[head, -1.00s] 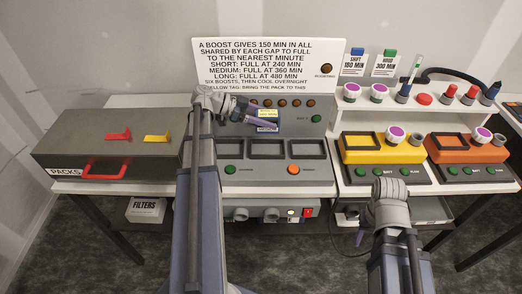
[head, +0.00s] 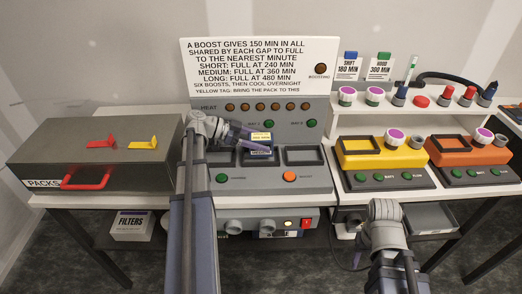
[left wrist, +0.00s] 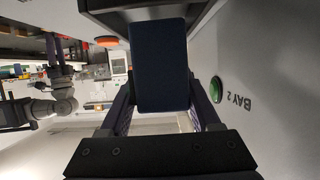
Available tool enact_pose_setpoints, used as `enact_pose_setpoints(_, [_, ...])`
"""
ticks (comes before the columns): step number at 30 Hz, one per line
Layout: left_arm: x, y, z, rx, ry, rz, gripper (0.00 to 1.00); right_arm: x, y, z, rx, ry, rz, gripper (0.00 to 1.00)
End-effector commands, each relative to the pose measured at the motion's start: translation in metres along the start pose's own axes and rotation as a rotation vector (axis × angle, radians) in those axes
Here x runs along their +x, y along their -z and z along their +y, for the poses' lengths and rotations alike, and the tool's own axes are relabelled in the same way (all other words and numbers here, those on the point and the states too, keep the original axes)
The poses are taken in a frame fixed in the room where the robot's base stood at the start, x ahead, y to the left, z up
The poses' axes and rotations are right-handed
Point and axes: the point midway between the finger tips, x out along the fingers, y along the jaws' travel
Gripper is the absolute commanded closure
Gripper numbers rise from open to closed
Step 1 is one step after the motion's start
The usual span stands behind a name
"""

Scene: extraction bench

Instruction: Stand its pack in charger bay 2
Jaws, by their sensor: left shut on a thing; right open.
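My left gripper (head: 243,135) is shut on a dark blue pack (head: 259,147) with a yellow label, held over the middle recess (head: 250,159) of the grey charger. Whether the pack touches the recess is hidden. In the left wrist view the pack (left wrist: 160,65) is upright between my fingers, with the green BAY 2 button (left wrist: 216,89) to its right. In the head view, the BAY 2 button (head: 311,123) is above the empty right recess (head: 304,155). My right gripper (head: 359,256) hangs low at the bench front, mostly hidden by its arm.
A grey PACKS box (head: 95,150) with red and yellow levers stands left. A yellow unit (head: 384,152) and an orange unit (head: 468,151) stand right, below a white shelf with knobs. A lettered sign (head: 258,65) stands behind the charger.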

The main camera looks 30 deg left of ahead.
Motion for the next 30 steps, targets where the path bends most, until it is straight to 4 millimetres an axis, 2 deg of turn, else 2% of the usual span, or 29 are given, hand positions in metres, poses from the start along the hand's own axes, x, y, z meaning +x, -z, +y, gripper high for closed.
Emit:
enact_pose_setpoints(1, [0.005,-0.012,0.000,0.000,0.000,0.002,1.00,0.013,0.001,-0.001,0.000,0.000,0.000,0.50])
enact_pose_setpoints(4, [0.008,-0.019,0.000,0.000,0.000,0.002,1.00,0.021,0.001,-0.002,0.000,0.000,0.000,0.50])
enact_pose_setpoints(17, [0.009,-0.021,0.000,0.000,0.000,0.002,1.00,0.024,0.001,-0.002,0.000,0.000,0.000,0.50])
enact_pose_setpoints(18, [0.009,-0.021,0.000,0.000,0.000,0.000,0.33,0.022,0.001,-0.002,0.000,0.000,0.000,0.50])
enact_pose_setpoints(25, [0.009,-0.020,0.000,0.000,0.000,0.000,0.07,0.022,0.001,-0.002,0.000,0.000,0.000,0.50])
enact_pose_setpoints(30, [0.009,-0.020,0.000,0.000,0.000,0.000,0.06,0.022,0.001,-0.002,0.000,0.000,0.000,0.50])
